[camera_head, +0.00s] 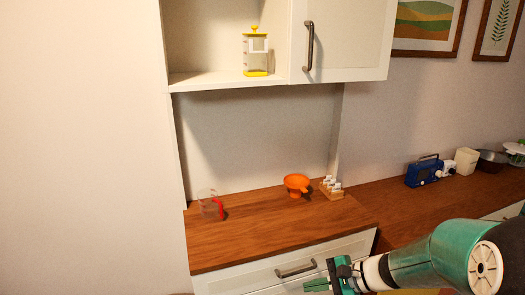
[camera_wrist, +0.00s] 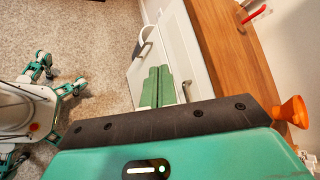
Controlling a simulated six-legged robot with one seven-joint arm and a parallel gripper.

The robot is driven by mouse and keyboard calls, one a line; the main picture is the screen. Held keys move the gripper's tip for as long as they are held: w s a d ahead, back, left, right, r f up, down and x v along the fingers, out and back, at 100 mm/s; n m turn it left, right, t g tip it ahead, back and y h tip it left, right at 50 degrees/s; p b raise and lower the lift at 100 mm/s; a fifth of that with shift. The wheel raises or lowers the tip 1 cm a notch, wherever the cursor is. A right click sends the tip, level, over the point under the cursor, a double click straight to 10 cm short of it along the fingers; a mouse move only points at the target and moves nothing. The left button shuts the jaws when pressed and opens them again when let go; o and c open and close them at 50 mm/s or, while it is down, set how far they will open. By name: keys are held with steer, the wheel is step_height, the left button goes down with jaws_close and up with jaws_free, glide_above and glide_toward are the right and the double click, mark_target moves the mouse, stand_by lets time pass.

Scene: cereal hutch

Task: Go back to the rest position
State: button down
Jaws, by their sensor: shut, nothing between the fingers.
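My gripper (camera_head: 318,285) is in front of the hutch's lower drawer, at the bottom of the head view. Its green fingers are together with nothing between them; they also show in the wrist view (camera_wrist: 157,88). The fingers are near the drawer handle (camera_head: 296,269) but I cannot tell the exact gap. The wooden counter (camera_head: 260,240) is above and behind the gripper. My arm reaches in from the lower right.
An orange funnel (camera_head: 296,182), a clear cup with a red handle (camera_head: 211,205) and a small rack of white-topped jars (camera_head: 331,187) stand on the counter. A yellow-lidded container (camera_head: 256,55) sits on the upper shelf. A blue radio (camera_head: 423,172) stands right.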

steer(key=s+d+r+n+t+h, duration=0.2)
steer(key=s+r+n+h, duration=0.8)
steer(key=s, duration=0.7)
step_height(320, 180, up, 4)
steer(key=shift+s+d+r+n+h, duration=0.1)
steer(key=shift+s+d+n+h, duration=0.25)
steer(key=shift+n, duration=0.85)
steer(key=shift+w+a, duration=0.1)
steer(key=shift+a, duration=0.1)
